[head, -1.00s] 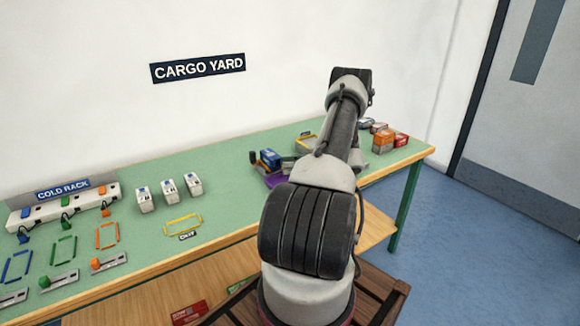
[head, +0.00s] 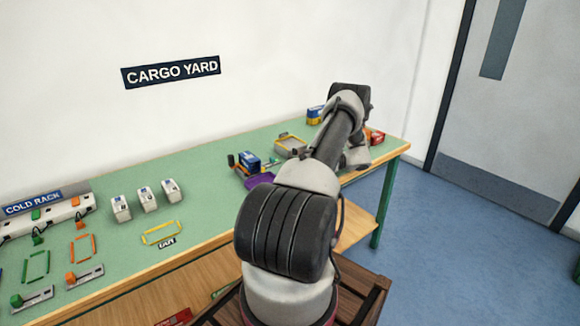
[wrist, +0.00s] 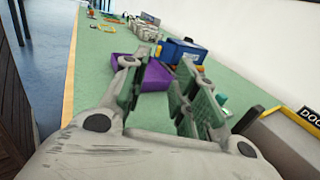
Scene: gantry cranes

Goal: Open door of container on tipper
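A blue container (head: 249,160) sits on a tipper at the far part of the green table, beside a purple tray (head: 259,182). In the wrist view the blue container (wrist: 181,52) lies beyond my fingers, with the purple tray (wrist: 156,76) seen between and behind them. My gripper (wrist: 162,80) is open and empty, its two fingers well apart. It is not touching the container. In the head view my arm hides the gripper's fingers. I cannot make out the container's door in either view.
A grey tray (head: 290,146) with a yellow edge stands right of the tipper; it also shows close on the right in the wrist view (wrist: 285,140). White boxes (head: 146,199) stand on the left. A red box (head: 376,138) is behind my arm.

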